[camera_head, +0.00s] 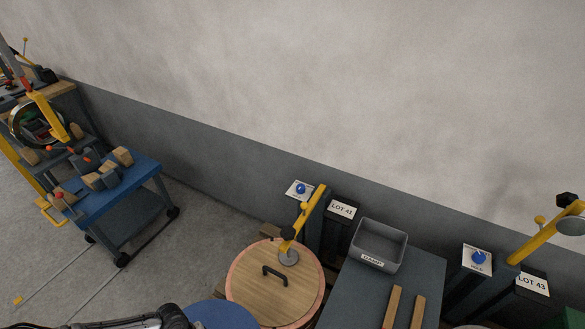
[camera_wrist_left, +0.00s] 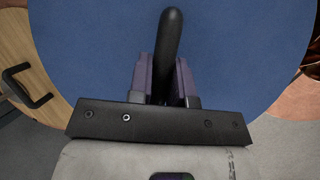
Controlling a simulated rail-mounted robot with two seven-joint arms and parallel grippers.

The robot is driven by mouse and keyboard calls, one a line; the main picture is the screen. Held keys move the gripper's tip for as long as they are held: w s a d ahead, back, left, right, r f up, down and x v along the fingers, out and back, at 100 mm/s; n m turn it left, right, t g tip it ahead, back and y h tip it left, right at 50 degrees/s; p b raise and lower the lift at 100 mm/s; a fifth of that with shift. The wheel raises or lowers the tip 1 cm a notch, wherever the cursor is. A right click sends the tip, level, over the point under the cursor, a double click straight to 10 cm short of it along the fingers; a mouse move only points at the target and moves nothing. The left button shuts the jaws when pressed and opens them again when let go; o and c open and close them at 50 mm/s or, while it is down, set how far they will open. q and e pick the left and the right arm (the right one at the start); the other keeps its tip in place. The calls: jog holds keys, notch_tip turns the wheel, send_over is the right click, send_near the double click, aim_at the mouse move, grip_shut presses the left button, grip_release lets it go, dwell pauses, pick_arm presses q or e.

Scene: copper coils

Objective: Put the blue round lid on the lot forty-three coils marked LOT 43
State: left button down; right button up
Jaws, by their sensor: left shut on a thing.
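The blue round lid (camera_wrist_left: 90,60) fills most of the left wrist view, and its black bar handle (camera_wrist_left: 170,35) lies between my left gripper's purple fingers (camera_wrist_left: 162,78), which are shut on it. In the head view the blue lid (camera_head: 216,316) shows only in part at the bottom edge, next to my left arm. The LOT 43 sign (camera_head: 533,284) stands at the far right of the head view, well away from the lid. The LOT 43 coils are mostly out of frame below it. My right gripper is not in view.
A wooden lid (camera_head: 255,290) with a black handle covers the copper coil by the LOT 41 sign (camera_head: 342,209). A yellow arm (camera_head: 310,215) rests on that lid; another yellow arm (camera_head: 540,236) is raised by LOT 43. A grey bin (camera_head: 379,246) stands on a table between.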

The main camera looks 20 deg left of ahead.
pick_arm(q)
jog(key=s+d+r+m+g+y, duration=0.1)
jog(key=s+d+r+m+g, duration=0.15)
jog(key=d+r+m, duration=0.45)
jog(key=w+d+r+m+y, duration=0.1)
jog(key=w+d+r, duration=0.2)
jog(key=w+r, duration=0.7)
jog(key=w+d+r+m, duration=0.2)
jog(key=w+r, duration=0.4)
jog(key=r, duration=0.7)
jog(key=w+d+r+m+y, duration=0.1)
jog(key=w+d+r, duration=0.2)
jog(key=w+r, duration=0.7)
pick_arm(e)
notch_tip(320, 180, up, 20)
jog(key=p, duration=1.9)
jog(key=shift+p, duration=0.4)
pick_arm(q)
jog(key=s+r, duration=0.5)
jog(key=r, duration=0.5)
jog(key=s+r+p, duration=0.1)
jog(key=s+r, duration=0.5)
jog(key=r, duration=0.4)
jog(key=shift+a+g, duration=0.2)
jog(key=shift+g, duration=0.15)
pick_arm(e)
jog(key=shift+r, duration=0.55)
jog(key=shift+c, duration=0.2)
